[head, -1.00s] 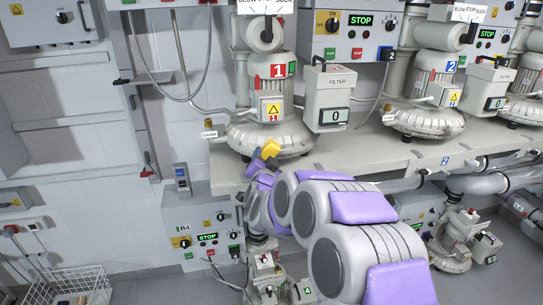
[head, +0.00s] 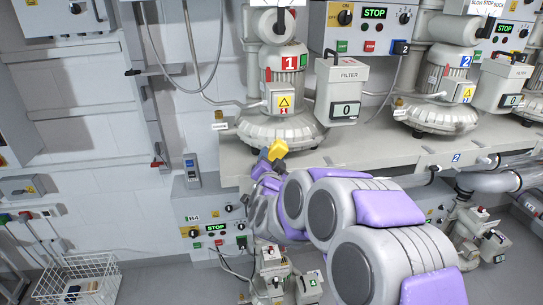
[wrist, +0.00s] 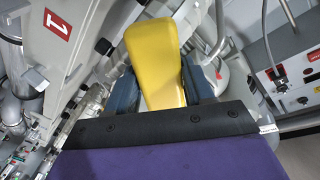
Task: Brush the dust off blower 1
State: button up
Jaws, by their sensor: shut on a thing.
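Blower 1 (head: 284,92) stands on the grey shelf in the head view, with a red "1" label, a yellow warning sticker and a wide ribbed base (head: 280,133). My gripper (head: 271,157) is below and in front of this base, near the shelf's front edge. It is shut on a yellow object (head: 278,149), whose yellow part also shows between the dark blue fingers in the wrist view (wrist: 155,65). I cannot see bristles on it, and whether it touches the blower is unclear. Dust on the blower is too fine to make out.
The shelf (head: 370,152) runs right to blower 2 (head: 445,90). The filter box (head: 340,88) reading 0 stands right of blower 1. A control box (head: 214,218) showing STOP is below the shelf. A wire basket (head: 82,280) sits on the floor at left.

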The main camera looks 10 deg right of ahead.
jog(key=shift+v, duration=0.85)
jog(key=shift+s, duration=0.1)
jog(key=shift+v, duration=1.4)
